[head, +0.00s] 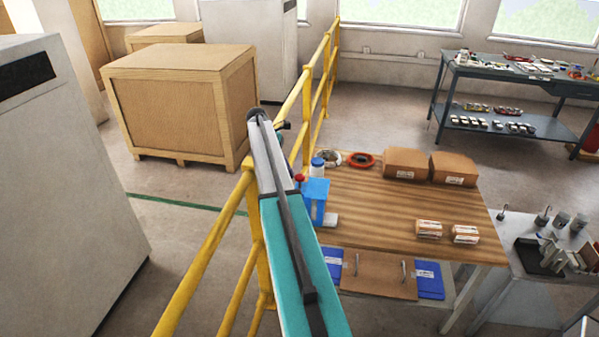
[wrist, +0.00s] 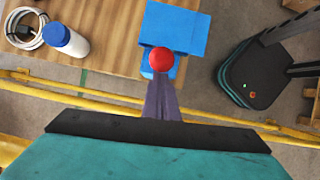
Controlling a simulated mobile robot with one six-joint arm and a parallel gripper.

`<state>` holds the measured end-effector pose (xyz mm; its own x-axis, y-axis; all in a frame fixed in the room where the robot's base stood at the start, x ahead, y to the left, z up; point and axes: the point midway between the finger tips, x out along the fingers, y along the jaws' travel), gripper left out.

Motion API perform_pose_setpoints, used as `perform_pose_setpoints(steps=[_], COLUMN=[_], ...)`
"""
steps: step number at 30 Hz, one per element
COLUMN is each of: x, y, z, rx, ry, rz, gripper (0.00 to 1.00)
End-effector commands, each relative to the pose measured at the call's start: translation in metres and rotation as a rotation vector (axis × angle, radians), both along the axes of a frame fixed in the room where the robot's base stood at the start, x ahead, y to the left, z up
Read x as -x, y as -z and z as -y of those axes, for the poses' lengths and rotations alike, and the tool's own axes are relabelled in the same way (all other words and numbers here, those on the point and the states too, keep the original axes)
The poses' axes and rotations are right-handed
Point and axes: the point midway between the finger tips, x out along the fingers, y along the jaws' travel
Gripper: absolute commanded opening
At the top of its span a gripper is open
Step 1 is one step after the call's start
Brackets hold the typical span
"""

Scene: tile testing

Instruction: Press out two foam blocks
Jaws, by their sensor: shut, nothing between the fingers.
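A blue device (head: 317,192) with a red knob (head: 299,178) stands at the left end of the wooden table. In the wrist view the blue device (wrist: 172,28) carries the round red knob (wrist: 162,60) on its near side. My gripper (wrist: 160,79) is shut and empty, its tips overlapping the knob's lower edge in that view; I cannot tell whether they touch. In the head view my arm hides the gripper. A small pale piece (head: 331,220) lies at the device's foot; I cannot tell whether it is foam. No clearly recognisable foam block shows.
The wooden table (head: 370,210) also bears a blue-capped white bottle (head: 317,166), a red ring (head: 361,160), two cardboard boxes (head: 406,163) and two small packs (head: 429,230). A yellow railing (head: 208,255) runs along its left side. The table's middle is clear.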

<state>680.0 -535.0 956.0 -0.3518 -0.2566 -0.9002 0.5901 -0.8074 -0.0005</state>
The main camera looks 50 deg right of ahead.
Motion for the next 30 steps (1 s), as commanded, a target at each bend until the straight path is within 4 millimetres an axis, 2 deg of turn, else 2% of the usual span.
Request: perform_pose_setpoints(steps=[8,24,30], x=[-0.011,-0.038,-0.044], y=[-0.023,-0.095,-0.114], z=[-0.007,-0.028,-0.033], rx=[0.0,0.001,0.0], ry=[-0.001,-0.003,-0.002], rz=[0.003,0.003,0.002], gripper=[0.0,0.0,0.0])
